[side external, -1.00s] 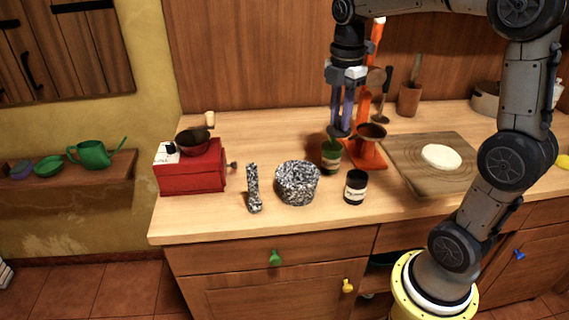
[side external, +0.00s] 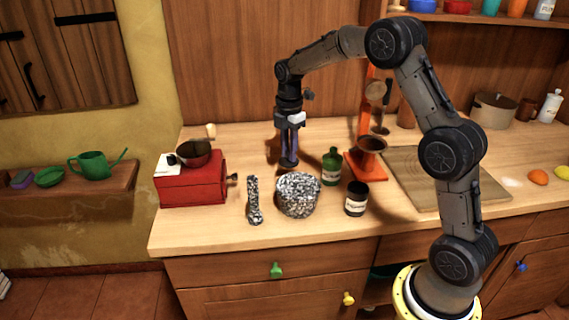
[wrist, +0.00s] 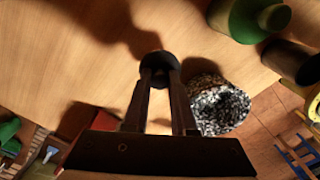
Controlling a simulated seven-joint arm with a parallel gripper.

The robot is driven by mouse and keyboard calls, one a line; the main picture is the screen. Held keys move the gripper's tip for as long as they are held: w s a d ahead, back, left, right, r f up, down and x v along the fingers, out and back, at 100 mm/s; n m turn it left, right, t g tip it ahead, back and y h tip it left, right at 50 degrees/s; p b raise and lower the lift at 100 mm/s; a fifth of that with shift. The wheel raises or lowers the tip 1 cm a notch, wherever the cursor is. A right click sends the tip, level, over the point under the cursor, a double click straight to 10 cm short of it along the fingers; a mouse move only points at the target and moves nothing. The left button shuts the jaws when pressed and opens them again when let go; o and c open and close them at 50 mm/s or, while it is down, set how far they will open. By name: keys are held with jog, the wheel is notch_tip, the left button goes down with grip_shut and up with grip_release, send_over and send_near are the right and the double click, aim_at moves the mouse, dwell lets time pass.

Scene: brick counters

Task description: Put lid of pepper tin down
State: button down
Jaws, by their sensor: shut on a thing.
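My gripper (side external: 289,155) is shut on a dark round lid (side external: 288,163), behind the speckled stone mortar (side external: 298,195). In the wrist view the lid (wrist: 158,62) sits between my fingertips, apart from the mortar (wrist: 220,105). The lid is low over the wooden counter; I cannot tell whether it touches it. The pepper tin (side external: 356,200), dark with a pale label, stands upright to the right of the mortar. Its label is too small to read.
A green bottle (side external: 331,168) stands behind the tin, with an orange stand (side external: 366,165) to its right. The counter (side external: 245,150) behind the pestle is clear.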

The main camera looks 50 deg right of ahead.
aim_at(285, 164)
jog(key=shift+w+d+f, duration=0.25)
jog(key=shift+w+f, duration=0.75)
jog(key=shift+f, duration=1.75)
jog(key=shift+f, duration=0.1)
jog(key=c, duration=0.7)
grip_release()
